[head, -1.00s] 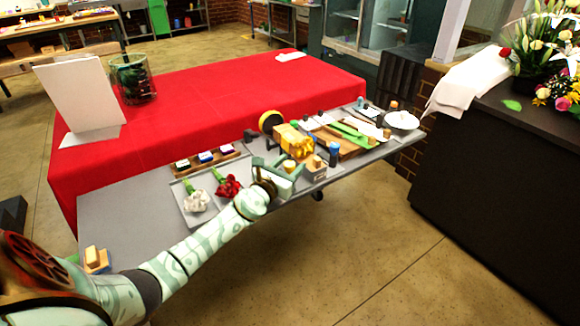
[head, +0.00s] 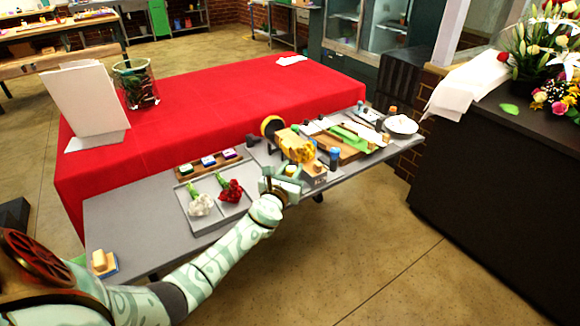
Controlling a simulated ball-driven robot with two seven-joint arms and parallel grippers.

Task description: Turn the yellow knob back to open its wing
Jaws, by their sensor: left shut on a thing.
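A yellow device (head: 297,146) stands on the grey work table, its wing hard to make out at this size. The yellow knob (head: 291,169) is a small patch at its near side. My left gripper (head: 286,176) is at the near side of this device, with its pale green fingers closed around the knob. The fingers and hand hide most of the knob, so its turn angle cannot be read. My right gripper is not in view.
A grey tray (head: 188,214) with a white flower (head: 201,205) and a red flower (head: 231,191) lies left of the gripper. Blue-capped bottle (head: 334,157) and tools stand close on the right. A red-covered table (head: 220,105) is behind.

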